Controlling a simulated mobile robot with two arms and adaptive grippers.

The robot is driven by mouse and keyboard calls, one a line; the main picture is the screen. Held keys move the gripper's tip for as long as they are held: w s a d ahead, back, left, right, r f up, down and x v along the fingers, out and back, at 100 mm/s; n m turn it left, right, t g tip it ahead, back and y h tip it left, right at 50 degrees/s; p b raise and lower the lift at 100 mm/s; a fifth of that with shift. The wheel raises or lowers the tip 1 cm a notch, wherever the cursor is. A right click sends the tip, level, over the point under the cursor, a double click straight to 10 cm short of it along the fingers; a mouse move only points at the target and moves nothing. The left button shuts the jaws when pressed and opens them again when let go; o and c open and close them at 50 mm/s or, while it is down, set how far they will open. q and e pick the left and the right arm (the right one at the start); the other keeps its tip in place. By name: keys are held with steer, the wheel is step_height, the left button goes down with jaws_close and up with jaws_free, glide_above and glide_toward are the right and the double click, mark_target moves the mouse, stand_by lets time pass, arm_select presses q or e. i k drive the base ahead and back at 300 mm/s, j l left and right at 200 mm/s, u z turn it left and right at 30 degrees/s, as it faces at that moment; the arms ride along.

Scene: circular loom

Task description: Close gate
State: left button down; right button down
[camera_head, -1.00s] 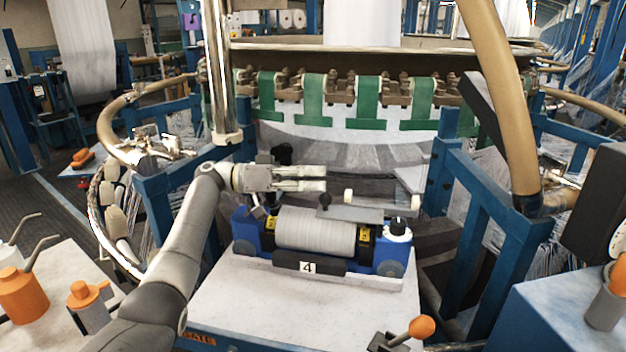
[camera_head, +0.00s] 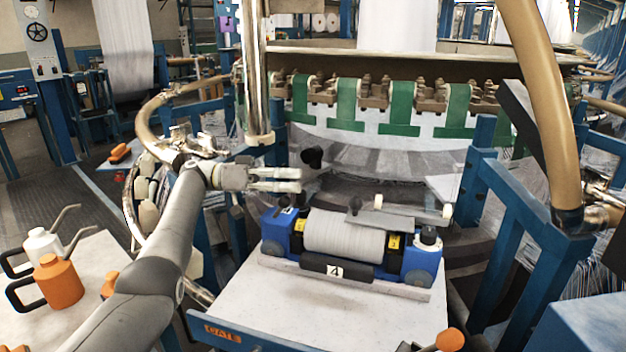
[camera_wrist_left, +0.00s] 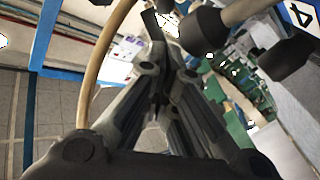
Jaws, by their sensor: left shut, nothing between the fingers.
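The gate is a white-topped panel (camera_head: 300,305) with a blue front edge and an orange "GATE" label (camera_head: 222,333), in front of the loom. It lies flat in the head view. A shuttle unit (camera_head: 345,232) with blue ends, a white roll and the number 4 rests on it. My left gripper (camera_head: 300,180) is shut and empty, above and left of the roll, apart from it. In the left wrist view its dark fingers point up the picture, with black knobs at the upper right. My right gripper is not in view.
Blue frame posts (camera_head: 510,215) and a thick tan hose (camera_head: 545,110) stand to the right. An orange-knobbed lever (camera_head: 450,340) is at the bottom edge. Oil cans (camera_head: 58,280) stand on a side table at left. A black knob (camera_head: 312,157) is just behind my gripper.

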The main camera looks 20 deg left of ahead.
mark_target(271, 304)
steer(key=k, duration=1)
